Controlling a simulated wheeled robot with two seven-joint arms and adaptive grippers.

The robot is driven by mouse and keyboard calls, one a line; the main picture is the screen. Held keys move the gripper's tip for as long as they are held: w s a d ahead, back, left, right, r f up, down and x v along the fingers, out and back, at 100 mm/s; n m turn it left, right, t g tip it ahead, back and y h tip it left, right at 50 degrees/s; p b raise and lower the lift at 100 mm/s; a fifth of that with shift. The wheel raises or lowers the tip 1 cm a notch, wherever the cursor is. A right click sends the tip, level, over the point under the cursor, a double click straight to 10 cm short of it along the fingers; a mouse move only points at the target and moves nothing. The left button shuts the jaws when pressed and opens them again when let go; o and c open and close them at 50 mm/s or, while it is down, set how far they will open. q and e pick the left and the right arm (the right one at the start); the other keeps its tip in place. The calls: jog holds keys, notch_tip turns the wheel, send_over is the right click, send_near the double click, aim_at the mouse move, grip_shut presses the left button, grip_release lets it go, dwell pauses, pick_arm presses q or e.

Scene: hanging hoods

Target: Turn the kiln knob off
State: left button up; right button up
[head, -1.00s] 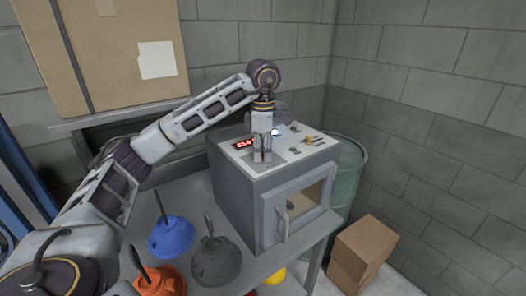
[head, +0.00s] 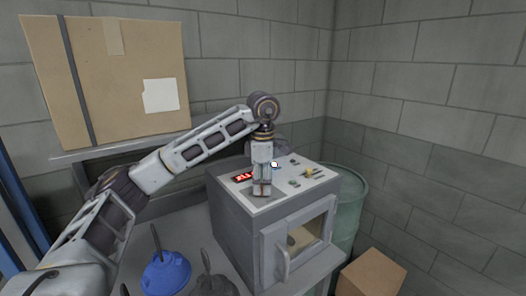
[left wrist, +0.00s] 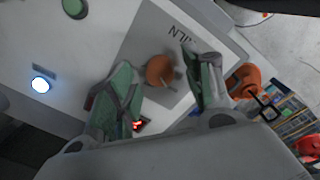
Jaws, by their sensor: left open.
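The grey kiln (head: 235,212) stands on a table, with a light control panel on top. My left gripper (head: 261,190) points down over the front left part of that panel, beside a red display (head: 243,176). In the left wrist view the open left gripper (left wrist: 165,95) has a brown-orange knob (left wrist: 160,70) between its fingers, beside the lettering "KILN". I cannot tell whether either finger touches the knob. The gripper hides this knob in the head view. My right gripper is out of view.
A blue hood (head: 167,272) and a dark grey hood (head: 212,287) are on the table left of the kiln. A cardboard box (head: 110,80) sits on a shelf behind. A green drum (head: 347,205) stands right of the kiln, with another box (head: 372,275) in front.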

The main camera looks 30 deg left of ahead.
pick_arm(q)
notch_tip(320, 180, up, 10)
jog(key=shift+s+r, duration=0.2)
jog(key=shift+r, duration=0.05)
dwell(1.5)
jog(key=shift+d, duration=0.1)
dwell(0.7)
